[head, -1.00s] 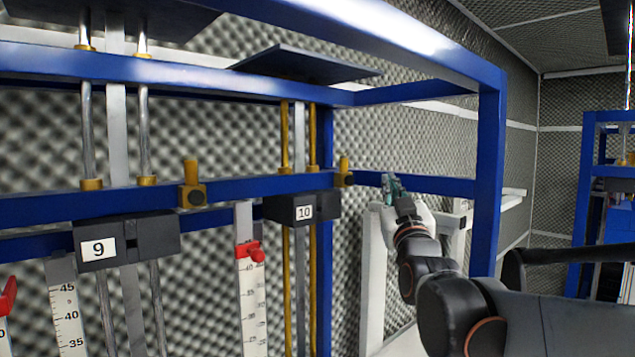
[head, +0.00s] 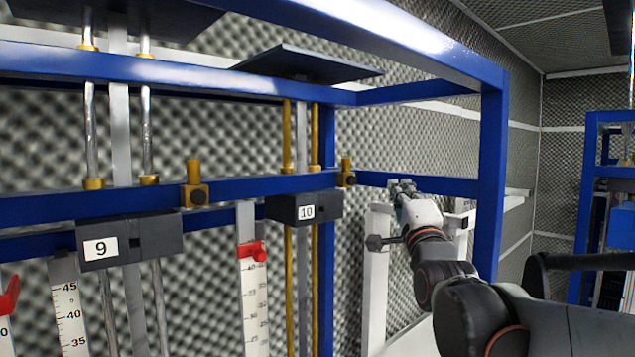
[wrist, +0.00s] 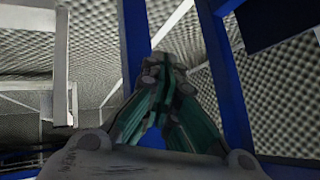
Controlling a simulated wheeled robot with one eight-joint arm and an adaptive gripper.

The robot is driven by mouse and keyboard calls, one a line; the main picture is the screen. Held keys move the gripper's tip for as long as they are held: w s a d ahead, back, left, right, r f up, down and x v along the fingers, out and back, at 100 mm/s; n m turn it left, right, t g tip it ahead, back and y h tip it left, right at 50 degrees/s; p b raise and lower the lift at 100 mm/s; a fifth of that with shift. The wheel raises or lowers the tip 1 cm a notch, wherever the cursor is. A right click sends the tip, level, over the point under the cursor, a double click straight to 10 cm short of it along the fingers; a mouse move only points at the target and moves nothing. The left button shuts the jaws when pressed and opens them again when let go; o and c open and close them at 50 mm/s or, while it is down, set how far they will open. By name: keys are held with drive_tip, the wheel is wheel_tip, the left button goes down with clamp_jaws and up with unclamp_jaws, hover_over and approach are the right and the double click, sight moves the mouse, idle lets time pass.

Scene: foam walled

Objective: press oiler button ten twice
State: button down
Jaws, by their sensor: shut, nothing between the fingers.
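The black box labelled 10 (head: 304,208) sits on the blue frame in the middle of the head view. A small brass fitting with an upright stem (head: 346,173) is on the blue rail just right of it; I take this as oiler button ten, though no label is on it. My gripper (head: 402,187) is to the right of the brass fitting and apart from it, in front of the right part of the blue rail. Its green-sided fingers are closed together and empty in the wrist view (wrist: 165,68). The brass fitting cannot be made out in the wrist view.
A black box labelled 9 (head: 128,239) and another brass fitting (head: 194,184) are at the left. A ruler with a red pointer (head: 252,253) hangs between the boxes. A blue post (head: 489,170) stands close right of my gripper. Foam walls are behind.

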sight(351, 180)
drive_tip(key=m, duration=0.4)
drive_tip(key=shift+s+d, duration=0.1)
drive_tip(key=shift+s, duration=0.05)
drive_tip(key=w+a+b, duration=0.1)
drive_tip(key=w+a, duration=0.4)
drive_tip(key=w, duration=0.2)
idle(0.6)
drive_tip(key=shift+w+a, duration=0.15)
idle(1.2)
drive_tip(key=shift+w+a+b, duration=0.2)
drive_tip(key=shift+w+b, duration=0.05)
drive_tip(key=shift+b, duration=0.05)
drive_tip(key=shift+w+a, duration=0.25)
drive_tip(key=shift+w, duration=0.1)
idle(0.9)
drive_tip(key=shift+s+d, duration=0.1)
drive_tip(key=shift+s, duration=0.05)
drive_tip(key=shift+s+d, duration=0.45)
drive_tip(key=shift+s, duration=0.15)
drive_tip(key=shift+w, duration=0.1)
